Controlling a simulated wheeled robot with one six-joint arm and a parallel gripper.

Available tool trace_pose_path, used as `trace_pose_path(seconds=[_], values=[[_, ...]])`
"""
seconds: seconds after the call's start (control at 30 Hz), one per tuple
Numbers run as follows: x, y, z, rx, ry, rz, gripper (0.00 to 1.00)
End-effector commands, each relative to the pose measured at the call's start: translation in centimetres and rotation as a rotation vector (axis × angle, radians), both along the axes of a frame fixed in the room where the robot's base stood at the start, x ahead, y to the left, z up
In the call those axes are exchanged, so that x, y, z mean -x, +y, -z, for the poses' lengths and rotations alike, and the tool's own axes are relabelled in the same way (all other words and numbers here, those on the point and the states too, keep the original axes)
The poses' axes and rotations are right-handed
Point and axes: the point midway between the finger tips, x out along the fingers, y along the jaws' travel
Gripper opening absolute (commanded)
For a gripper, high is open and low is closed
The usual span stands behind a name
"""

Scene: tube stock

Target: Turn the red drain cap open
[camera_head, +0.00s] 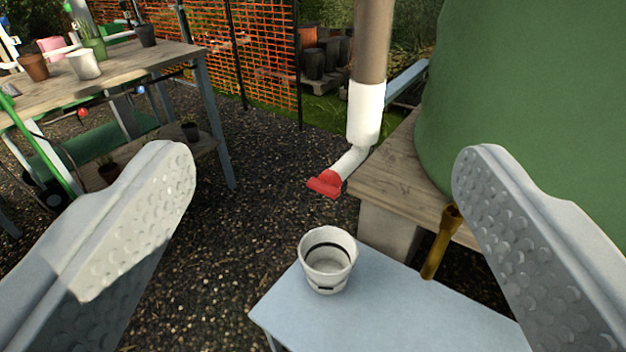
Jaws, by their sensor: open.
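The red drain cap (326,183) is on the lower end of a white pipe elbow (350,160), near the middle of the view. The elbow joins a white sleeve (365,114) below a brown downpipe (373,42). My gripper (322,165) is open and empty, with one grey studded finger at each side of the picture. The cap appears between the fingers, farther off and not touched by them. A white bucket (327,262) stands upright below the cap.
The bucket stands on a pale blue table (385,300). A large green tank (520,90) sits on a wooden platform (395,170) at right, with a brass-coloured spout (440,243). A wooden potting bench (120,68) with several pots is at left. Gravel (240,215) lies open between.

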Motion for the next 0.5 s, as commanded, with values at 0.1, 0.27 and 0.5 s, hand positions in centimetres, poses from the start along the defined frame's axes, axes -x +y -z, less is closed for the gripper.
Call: trace_pose_path(seconds=[0.1,0.27,0.5], values=[[-3.2,1.0,0.8,-0.036,-0.010,-0.024,0.91],[-7.5,2.4,2.0,-0.091,-0.032,-0.040,0.91],[-13.3,4.2,4.7,-0.164,-0.058,-0.024,0.91]])
